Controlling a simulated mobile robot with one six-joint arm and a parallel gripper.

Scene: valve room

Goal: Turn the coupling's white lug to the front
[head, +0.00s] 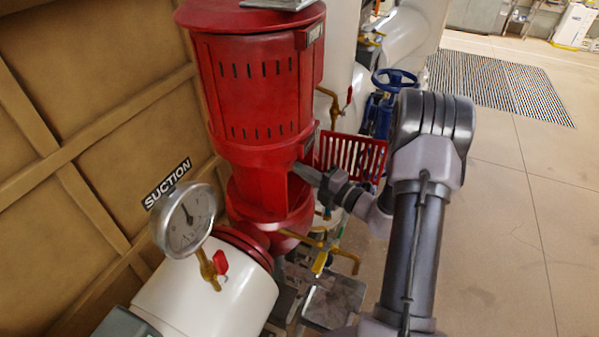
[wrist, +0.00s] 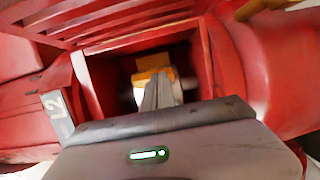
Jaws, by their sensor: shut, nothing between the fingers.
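My gripper (head: 300,170) reaches from the right into the opening of the red pump housing, below the motor. In the wrist view my shut fingers (wrist: 158,85) point into the dark red-framed opening, with nothing between them. The fingers cover the middle of the coupling. I cannot tell whether they touch it, or which pale part is the white lug. The coupling is hidden in the head view.
A red slotted guard (head: 352,156) stands open beside the opening, close to my wrist. The red motor (head: 258,85) rises above. A pressure gauge (head: 187,220), a white pipe (head: 205,290) and a brass valve (head: 320,258) are nearby. The floor at the right is clear.

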